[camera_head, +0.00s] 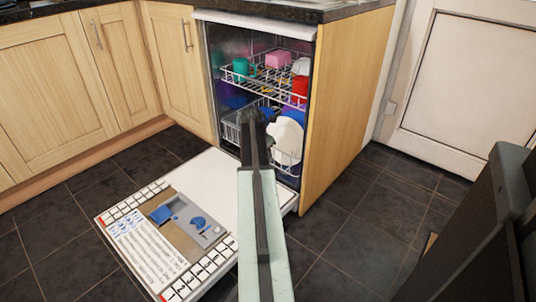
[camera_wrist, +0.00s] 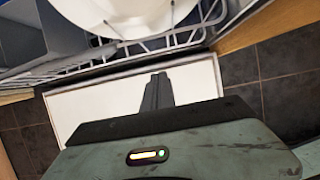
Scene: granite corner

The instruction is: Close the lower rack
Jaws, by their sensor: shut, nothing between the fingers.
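The lower rack (camera_head: 287,159) is a white wire basket low in the open dishwasher, and it holds a white plate (camera_head: 287,136) and blue items. How far it sticks out is hard to tell, since my arm covers its middle. In the wrist view its wire edge (camera_wrist: 183,42) crosses the top, with a large white dish (camera_wrist: 120,15) in it. My gripper (camera_head: 250,114) is shut and empty at the front of the lower rack. In the wrist view the gripper (camera_wrist: 157,88) points toward the rack edge, above the white door; contact cannot be told.
The dishwasher door (camera_head: 213,172) lies folded down, with a printed sheet on its near part. The upper rack (camera_head: 250,82) holds cups and a pink item. Wooden cabinets (camera_head: 70,75) stand at left and a white door (camera_head: 462,80) at right. Dark floor tiles are clear around.

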